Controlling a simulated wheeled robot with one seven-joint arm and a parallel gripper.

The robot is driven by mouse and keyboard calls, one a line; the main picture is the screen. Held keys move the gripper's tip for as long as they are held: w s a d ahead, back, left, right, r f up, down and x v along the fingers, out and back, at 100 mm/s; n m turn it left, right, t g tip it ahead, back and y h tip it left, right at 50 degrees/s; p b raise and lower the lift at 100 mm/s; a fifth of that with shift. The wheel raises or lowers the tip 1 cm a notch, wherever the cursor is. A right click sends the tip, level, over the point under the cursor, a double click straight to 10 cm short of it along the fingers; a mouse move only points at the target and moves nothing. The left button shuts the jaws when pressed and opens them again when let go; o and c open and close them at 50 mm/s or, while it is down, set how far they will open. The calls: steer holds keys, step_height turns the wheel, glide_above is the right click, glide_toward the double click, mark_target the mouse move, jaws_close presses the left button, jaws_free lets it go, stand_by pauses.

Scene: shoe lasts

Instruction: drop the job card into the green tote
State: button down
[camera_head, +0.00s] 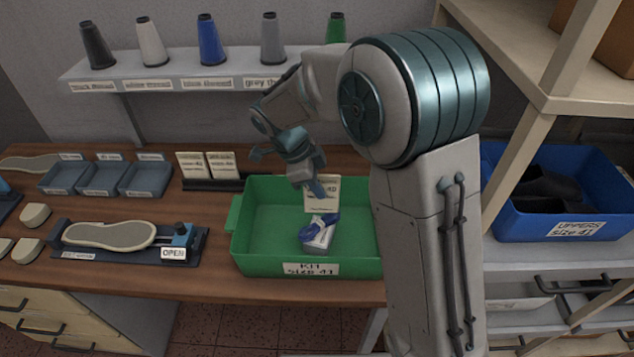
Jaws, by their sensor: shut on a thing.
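The green tote (253,228), labelled "KIT size 41", stands on the wooden bench at the centre, partly hidden by my arm at its right end. My gripper (317,187) reaches over the tote and is shut on a cream job card (322,195). The card hangs upright over the tote's interior, with the far wall behind it. I cannot tell whether it touches the tote. Below the card, a small light box with blue thread or band (318,235) lies inside the tote.
A rack (212,184) with two more cards stands just left of the tote. A holder with a sole (110,235) and small trays (103,178) are farther left. A thread shelf (180,72) is behind. A blue bin (578,228) sits on shelving at right.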

steer(key=c, duration=1.5)
jaws_free()
steer(key=shift+r, duration=0.1)
steer(key=b+v, duration=0.2)
steer(key=v, duration=1.1)
steer(key=shift+r, duration=0.35)
steer(key=s+d+f+n+t+y, duration=0.2)
steer(key=s+d+n, duration=0.7)
steer(key=s+d+f+n+t+y, duration=0.1)
steer(key=s+d+f+n+y, duration=0.1)
steer(key=s+d+n, duration=0.7)
steer(key=shift+s+d+f+t+y, duration=0.3)
steer(key=shift+s+d+f+t, duration=0.1)
steer(key=shift+s+d+f, duration=0.35)
